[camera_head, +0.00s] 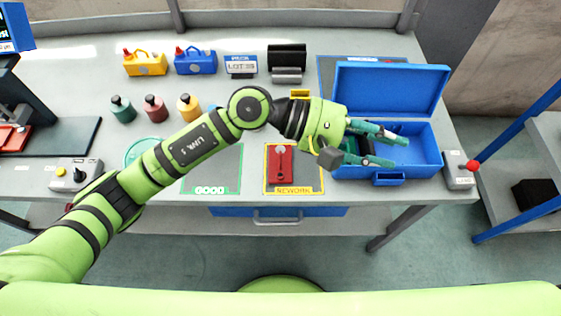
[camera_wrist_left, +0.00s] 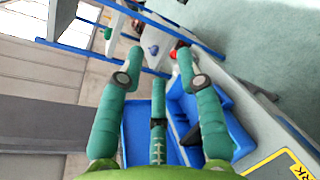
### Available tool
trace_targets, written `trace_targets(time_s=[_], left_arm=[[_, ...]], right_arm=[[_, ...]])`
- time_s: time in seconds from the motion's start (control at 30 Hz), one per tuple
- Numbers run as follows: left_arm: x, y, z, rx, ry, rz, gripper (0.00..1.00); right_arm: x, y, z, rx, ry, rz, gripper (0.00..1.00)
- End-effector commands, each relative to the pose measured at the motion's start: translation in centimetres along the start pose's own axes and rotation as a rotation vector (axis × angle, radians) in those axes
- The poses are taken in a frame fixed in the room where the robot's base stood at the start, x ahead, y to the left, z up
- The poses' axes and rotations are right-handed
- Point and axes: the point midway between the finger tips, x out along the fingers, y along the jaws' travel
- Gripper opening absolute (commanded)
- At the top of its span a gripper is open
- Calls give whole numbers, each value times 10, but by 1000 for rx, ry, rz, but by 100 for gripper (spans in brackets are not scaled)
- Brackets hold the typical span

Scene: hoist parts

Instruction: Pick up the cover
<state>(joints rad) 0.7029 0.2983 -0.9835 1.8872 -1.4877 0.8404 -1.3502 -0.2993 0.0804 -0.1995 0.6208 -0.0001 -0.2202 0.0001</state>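I cannot tell for certain which part is the cover. A red part with a round hole (camera_head: 280,164) lies flat on the yellow-edged REWORK mat (camera_head: 271,187). A black part (camera_head: 288,56) stands at the back of the bench. My left gripper (camera_head: 393,149) is over the open blue box (camera_head: 427,148), its teal fingers spread and nothing seen between them. In the left wrist view the fingers (camera_wrist_left: 158,62) are also apart and empty, with the blue box (camera_wrist_left: 135,130) beyond them. A dark item inside the box is partly hidden by the fingers. My right gripper is not in view.
The blue box's raised lid (camera_head: 391,88) stands behind it. A grey switch box with a red button (camera_head: 459,172) is at the right edge. A green-edged mat (camera_head: 215,168) is empty.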

Motion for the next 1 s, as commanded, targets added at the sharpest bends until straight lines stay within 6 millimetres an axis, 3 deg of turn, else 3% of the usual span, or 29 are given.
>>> trace_targets(time_s=[0.03,0.1,0.2,0.3,0.43,0.57,0.87,1.0], left_arm=[[-7,-15,-33,153,148,-150,36],[-28,-31,-77,324,328,-354,36],[-74,-39,-126,490,541,-611,36],[-118,-37,-154,574,691,-800,36],[-152,-33,-170,613,791,-935,36],[-157,-36,-180,618,811,-969,36],[-149,-52,-214,614,808,-967,36],[-142,-60,-229,618,808,-964,36]], right_arm=[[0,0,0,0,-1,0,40],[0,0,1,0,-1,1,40],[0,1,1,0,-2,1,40],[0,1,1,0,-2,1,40],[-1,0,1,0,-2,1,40],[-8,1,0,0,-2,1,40],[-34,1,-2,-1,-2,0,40],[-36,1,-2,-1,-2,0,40]])
